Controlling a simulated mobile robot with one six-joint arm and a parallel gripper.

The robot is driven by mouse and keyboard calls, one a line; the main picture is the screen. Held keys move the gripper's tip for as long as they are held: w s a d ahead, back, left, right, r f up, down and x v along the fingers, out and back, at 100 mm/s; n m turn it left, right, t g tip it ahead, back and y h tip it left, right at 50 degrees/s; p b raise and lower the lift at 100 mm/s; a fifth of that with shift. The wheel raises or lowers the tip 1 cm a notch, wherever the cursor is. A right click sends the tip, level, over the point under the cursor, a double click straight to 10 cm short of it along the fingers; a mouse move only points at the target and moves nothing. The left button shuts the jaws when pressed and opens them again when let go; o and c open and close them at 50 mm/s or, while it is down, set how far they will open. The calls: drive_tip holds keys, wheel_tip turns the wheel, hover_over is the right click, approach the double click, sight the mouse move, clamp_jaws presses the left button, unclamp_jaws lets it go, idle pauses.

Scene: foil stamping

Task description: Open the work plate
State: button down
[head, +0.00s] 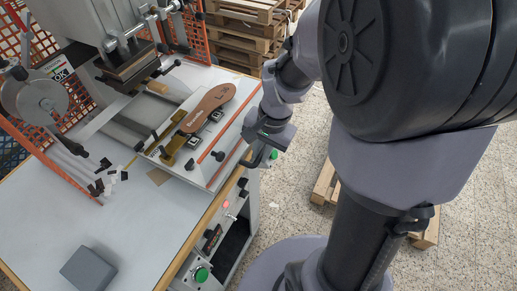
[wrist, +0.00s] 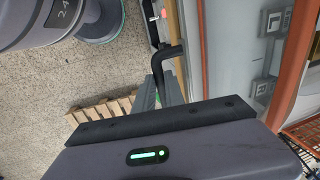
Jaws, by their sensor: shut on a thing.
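The work plate (head: 238,128) is a pale slab on the machine's table. It bears a brown insole-shaped piece (head: 208,108), and a red-orange strip runs along its right side. A black bent handle (wrist: 172,51) stands off the plate's edge. My gripper (head: 259,158) is at the plate's right front edge in the head view. In the wrist view my gripper's grey fingers (wrist: 165,88) are shut on the black handle. The grip point itself is partly hidden. The plate (wrist: 250,45) also shows at the right of the wrist view.
The stamping press head (head: 130,65) stands over the table behind the plate. A grey block (head: 88,270) lies at the table's front left. Buttons, one green (head: 201,274), line the machine's front. Wooden pallets (head: 240,35) stand at the back. Speckled floor right of the machine is mostly clear.

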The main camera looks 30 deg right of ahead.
drive_tip(key=c, duration=1.4)
unclamp_jaws()
wheel_tip(320, 180, up, 17)
drive_tip(key=s+d+p, duration=0.2)
drive_tip(key=p, duration=0.4)
drive_tip(key=shift+s, duration=0.25)
drive_tip(key=s+a+f+n+t+b, duration=0.4)
drive_tip(key=s+a+f+n+b, duration=0.2)
drive_tip(key=s+a+b, duration=0.3)
drive_tip(key=a+b, duration=0.1)
drive_tip(key=a, duration=0.2)
drive_tip(key=shift+s+a+f+y, duration=0.15)
drive_tip(key=shift+a+f+y, duration=0.15)
drive_tip(key=shift+f, duration=0.05)
